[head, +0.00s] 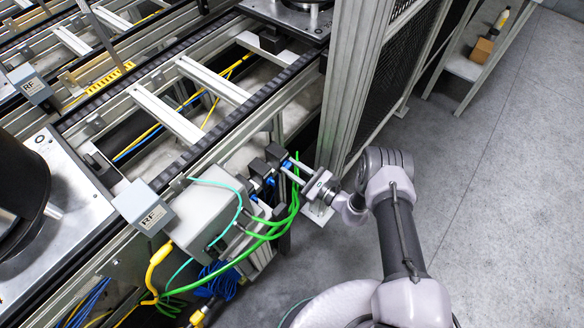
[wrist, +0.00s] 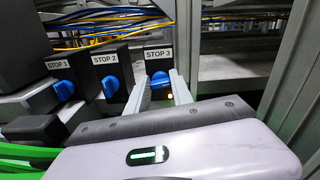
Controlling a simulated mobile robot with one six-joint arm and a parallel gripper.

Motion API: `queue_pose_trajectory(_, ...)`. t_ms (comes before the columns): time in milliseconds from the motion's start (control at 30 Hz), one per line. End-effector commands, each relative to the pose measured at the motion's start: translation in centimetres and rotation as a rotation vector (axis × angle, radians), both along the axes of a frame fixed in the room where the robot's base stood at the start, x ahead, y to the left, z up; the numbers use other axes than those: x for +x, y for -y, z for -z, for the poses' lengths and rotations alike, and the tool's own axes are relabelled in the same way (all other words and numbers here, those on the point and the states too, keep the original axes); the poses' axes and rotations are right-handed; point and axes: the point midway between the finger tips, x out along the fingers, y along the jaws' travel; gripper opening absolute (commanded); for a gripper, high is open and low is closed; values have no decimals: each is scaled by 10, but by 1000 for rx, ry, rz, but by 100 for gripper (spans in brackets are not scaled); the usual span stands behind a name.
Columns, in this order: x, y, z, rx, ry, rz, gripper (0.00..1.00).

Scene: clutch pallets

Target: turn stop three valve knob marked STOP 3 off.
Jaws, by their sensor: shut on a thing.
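The STOP 3 valve knob is blue and sits on a dark box with a white STOP 3 label; the knob (wrist: 160,78) shows in the wrist view between my fingertips. In the head view the same knob (head: 287,164) is a small blue spot at the end of the fingers. My gripper (wrist: 160,84) is shut on this knob, one finger on each side; it also shows in the head view (head: 293,165). The fingers hide part of the knob, so its exact angle is hard to tell.
The blue STOP 2 knob (wrist: 111,87) and STOP 1 knob (wrist: 64,90) are close on the left, both tilted. Green hoses (head: 270,232) hang in front of the valves. A metal post (head: 345,80) stands close on the right. Open floor (head: 500,200) lies right of my arm.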

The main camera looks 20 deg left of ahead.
Motion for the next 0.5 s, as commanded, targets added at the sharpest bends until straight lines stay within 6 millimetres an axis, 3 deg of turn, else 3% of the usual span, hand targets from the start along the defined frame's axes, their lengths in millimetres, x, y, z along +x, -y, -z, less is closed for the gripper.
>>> queue_pose_trajectory(500, -2, 0, 1, -183, 438, -1, 0)
